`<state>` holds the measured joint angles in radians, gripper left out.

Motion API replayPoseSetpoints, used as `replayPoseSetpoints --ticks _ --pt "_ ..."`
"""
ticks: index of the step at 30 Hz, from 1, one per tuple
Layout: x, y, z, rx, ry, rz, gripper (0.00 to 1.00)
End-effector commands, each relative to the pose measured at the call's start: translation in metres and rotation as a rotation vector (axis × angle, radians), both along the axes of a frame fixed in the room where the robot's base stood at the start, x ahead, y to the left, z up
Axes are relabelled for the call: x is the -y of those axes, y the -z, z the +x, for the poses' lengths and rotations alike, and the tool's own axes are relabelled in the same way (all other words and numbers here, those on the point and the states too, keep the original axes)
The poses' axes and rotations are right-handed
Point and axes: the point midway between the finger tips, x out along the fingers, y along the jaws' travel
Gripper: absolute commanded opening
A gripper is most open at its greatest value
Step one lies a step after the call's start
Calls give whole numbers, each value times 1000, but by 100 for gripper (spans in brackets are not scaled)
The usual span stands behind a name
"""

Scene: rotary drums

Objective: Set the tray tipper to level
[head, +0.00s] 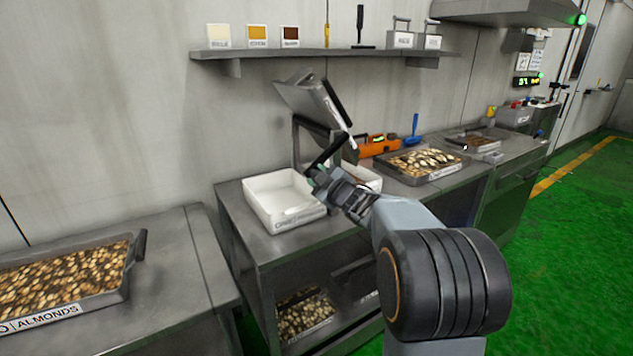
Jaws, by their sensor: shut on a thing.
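The tray tipper (300,133) stands on the middle steel bench against the wall. Its grey tray (303,98) is steeply tilted, with a dark bar along its right edge. A black lever (331,150) slants up to the right from the lower part of the tipper. My gripper (318,180) is at the lower end of this lever and looks shut on it. The jaws are small and partly hidden by my wrist, so the exact grip is unclear.
A white bin (284,201) stands just left of my gripper, below the tipper. An orange level (377,145) and a tray of nuts (427,163) lie to the right. A shelf (330,54) with sample cards hangs above. An almond tray (128,283) is on the left bench.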

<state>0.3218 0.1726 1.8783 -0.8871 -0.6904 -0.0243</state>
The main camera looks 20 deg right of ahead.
Motion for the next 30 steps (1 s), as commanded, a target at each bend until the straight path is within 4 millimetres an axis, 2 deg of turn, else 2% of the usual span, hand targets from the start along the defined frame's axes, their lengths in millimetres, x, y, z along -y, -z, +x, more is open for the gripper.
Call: replayPoseSetpoints --ticks 1,9,30 --pt "2 9 0 2 1 -24 0" --pt "14 22 3 26 2 -156 0" --pt "51 46 10 93 3 -499 0"
